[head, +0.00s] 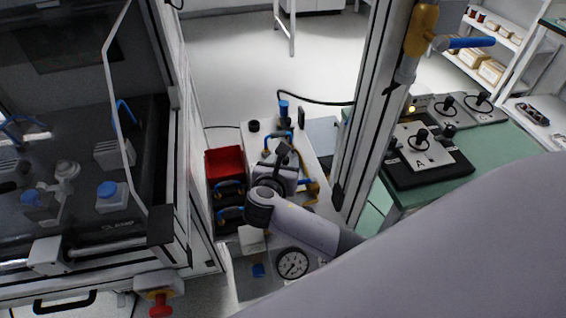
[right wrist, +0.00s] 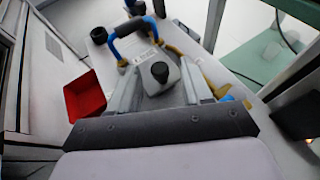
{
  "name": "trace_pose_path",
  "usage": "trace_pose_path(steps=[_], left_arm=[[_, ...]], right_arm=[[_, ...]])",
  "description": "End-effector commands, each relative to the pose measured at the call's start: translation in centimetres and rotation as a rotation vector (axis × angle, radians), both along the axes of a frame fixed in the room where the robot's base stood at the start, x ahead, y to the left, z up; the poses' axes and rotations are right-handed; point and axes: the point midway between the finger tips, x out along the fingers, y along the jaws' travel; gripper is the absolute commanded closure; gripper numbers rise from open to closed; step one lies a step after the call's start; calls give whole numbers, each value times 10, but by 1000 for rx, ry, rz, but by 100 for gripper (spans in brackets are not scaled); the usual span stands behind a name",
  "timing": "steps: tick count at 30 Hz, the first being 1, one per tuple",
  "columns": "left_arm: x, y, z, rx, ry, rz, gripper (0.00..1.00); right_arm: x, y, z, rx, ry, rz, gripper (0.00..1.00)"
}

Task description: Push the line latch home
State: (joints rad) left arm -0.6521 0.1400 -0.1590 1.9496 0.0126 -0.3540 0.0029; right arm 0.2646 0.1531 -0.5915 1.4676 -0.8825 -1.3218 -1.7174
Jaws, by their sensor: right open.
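My right arm reaches in from the lower right of the head view, and its gripper (head: 284,158) is over a narrow white cart (head: 262,130). In the right wrist view my right gripper (right wrist: 161,72) is open. A grey block with a black knob (right wrist: 160,71) shows between and beyond its two fingers; I cannot tell whether they touch. I cannot tell which part is the line latch. My left gripper is not in view.
A glazed cabinet (head: 183,150) stands at the left. A post (head: 365,110) with a yellow valve (head: 421,28) and blue lever (head: 470,43) rises at the right. A green bench (head: 500,150) holds plates with black knobs.

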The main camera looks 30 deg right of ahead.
Motion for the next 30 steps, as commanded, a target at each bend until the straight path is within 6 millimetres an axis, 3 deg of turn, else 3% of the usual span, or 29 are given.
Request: trace_pose_path(steps=[3,7,8,14,22,30], left_arm=[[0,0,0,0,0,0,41],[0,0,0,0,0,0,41],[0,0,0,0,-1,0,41],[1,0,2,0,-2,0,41],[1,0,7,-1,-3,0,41],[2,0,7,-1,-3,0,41]], right_arm=[[0,0,0,0,0,0,51],[0,0,0,0,0,0,94],[0,0,0,0,0,0,100],[2,0,1,0,0,-1,100],[25,-6,1,0,0,0,100],[28,-7,1,2,-1,0,100]])
